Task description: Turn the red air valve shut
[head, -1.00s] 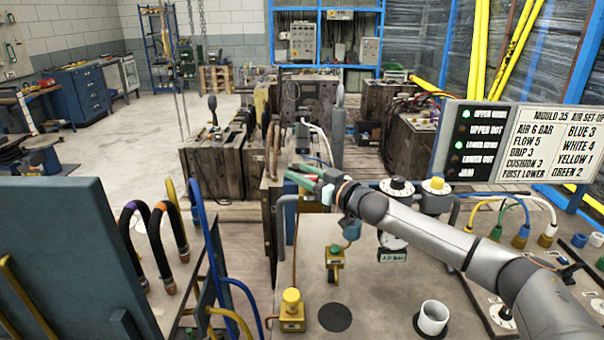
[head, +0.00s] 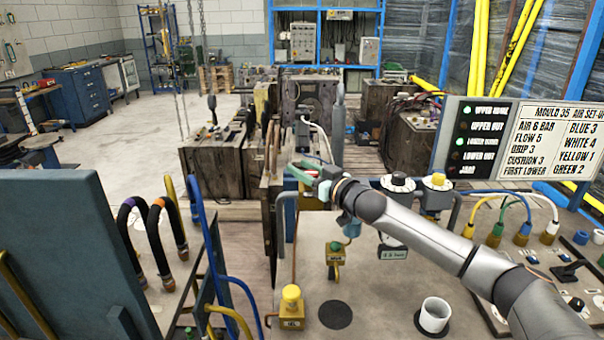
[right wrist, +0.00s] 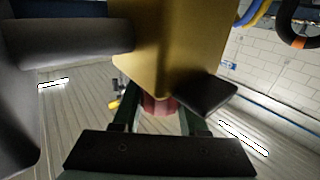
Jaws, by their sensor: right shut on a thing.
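My right gripper (head: 303,172) reaches to the far edge of the grey bench top, its green fingers pointing left. In the right wrist view its fingers (right wrist: 157,117) are shut on a red part (right wrist: 158,104), the red air valve's handle as far as I can tell. A yellow body (right wrist: 180,45) stands right in front of it and hides part of it. My left gripper is not in view.
The bench top (head: 375,300) holds a yellow valve block (head: 291,307), a green-knobbed yellow fitting (head: 335,255) and a white cup (head: 434,315). A sign board (head: 525,140) stands at the right. Blue hoses (head: 207,240) and a dark panel (head: 60,250) are at the left.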

